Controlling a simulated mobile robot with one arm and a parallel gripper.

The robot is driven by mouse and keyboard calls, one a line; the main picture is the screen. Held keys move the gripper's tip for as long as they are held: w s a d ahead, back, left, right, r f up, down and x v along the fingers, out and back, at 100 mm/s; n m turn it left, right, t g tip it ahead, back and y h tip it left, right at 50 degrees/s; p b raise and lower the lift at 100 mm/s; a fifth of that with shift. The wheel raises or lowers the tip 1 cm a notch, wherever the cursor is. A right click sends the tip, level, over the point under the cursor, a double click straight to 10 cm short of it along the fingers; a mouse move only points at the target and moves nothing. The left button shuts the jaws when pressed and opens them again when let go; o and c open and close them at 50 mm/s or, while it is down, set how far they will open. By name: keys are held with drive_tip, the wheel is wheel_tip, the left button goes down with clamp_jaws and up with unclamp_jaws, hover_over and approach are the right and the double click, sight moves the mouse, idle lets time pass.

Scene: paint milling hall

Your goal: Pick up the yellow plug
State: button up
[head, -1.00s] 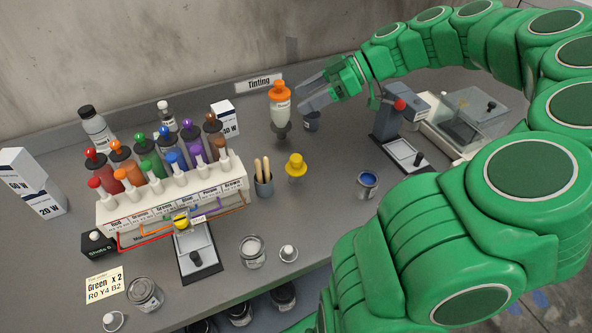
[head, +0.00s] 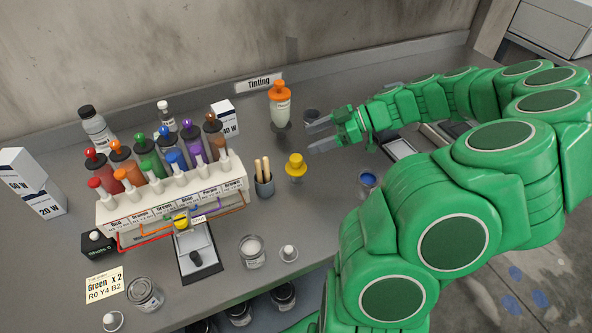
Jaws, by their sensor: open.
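A yellow plug-like piece (head: 296,166), with a round knob above a wider flange, stands upright on the grey bench right of the bottle rack. A second small yellow piece (head: 181,221) sits at the top of a small press-like stand in front of the rack; its shape is partly hidden. My gripper (head: 320,134) is open and empty, its two grey fingers pointing left. It is behind and slightly right of the standing yellow piece, apart from it.
The rack (head: 170,201) holds several coloured bottles.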

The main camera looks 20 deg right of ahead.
sight(299, 157)
drive_tip(key=shift+w+a+f, duration=0.45)
drive_tip(key=shift+a+f, duration=0.65)
drive_tip(key=shift+f, duration=0.3)
drive_tip(key=shift+w+a+f, duration=0.45)
drive_tip(key=shift+a+f, duration=0.65)
drive_tip(key=shift+f, duration=0.25)
drive_tip(key=shift+w+a+f, duration=0.45)
drive_tip(key=shift+a+f, duration=0.65)
drive_tip(key=shift+f, duration=0.3)
drive_tip(key=c, duration=1.1)
